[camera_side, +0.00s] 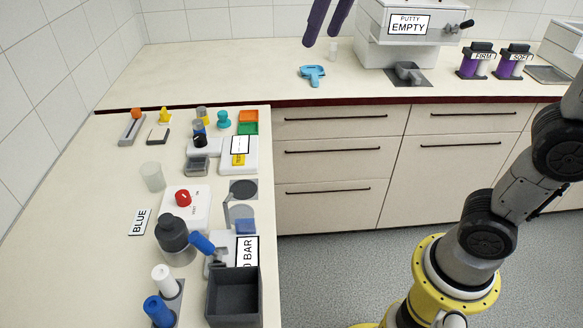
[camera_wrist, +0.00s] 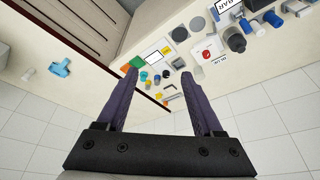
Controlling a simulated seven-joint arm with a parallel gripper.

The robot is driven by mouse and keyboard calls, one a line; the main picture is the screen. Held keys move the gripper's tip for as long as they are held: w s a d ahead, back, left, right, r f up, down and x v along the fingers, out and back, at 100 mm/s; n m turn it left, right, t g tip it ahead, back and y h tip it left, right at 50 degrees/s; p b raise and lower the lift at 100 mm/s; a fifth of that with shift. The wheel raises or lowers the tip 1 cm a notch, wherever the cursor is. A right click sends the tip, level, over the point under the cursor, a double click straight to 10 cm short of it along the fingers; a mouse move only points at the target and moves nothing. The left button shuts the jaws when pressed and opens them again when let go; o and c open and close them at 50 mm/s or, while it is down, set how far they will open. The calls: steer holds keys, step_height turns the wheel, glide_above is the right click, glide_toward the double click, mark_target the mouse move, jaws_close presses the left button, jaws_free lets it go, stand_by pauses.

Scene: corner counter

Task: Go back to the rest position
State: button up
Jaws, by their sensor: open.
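My gripper (camera_wrist: 159,76) shows in the wrist view with its two long purple fingers spread apart and nothing between them. In the side view the purple fingertips of my gripper (camera_side: 322,42) hang at the top edge, above the back counter and apart from it. The rest of the hand is out of that picture.
The left counter (camera_side: 105,250) holds several items: a white box with a red knob (camera_side: 183,199), a dark grey bin (camera_side: 234,298), a "BLUE" card (camera_side: 139,222) and blue-capped and white-capped bottles. Purple containers marked "FIRM" (camera_side: 476,62) and "SOFT" (camera_side: 512,64) stand at the back right.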

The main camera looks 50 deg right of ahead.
steer(key=s+d+f, duration=0.2)
steer(key=s+f, duration=0.6)
steer(key=f, duration=0.1)
steer(key=s+d+f+t, duration=0.1)
steer(key=s+d+f, duration=0.1)
steer(key=s+f, duration=0.6)
steer(key=shift+d+f+t, duration=0.3)
steer(key=shift+f, duration=0.35)
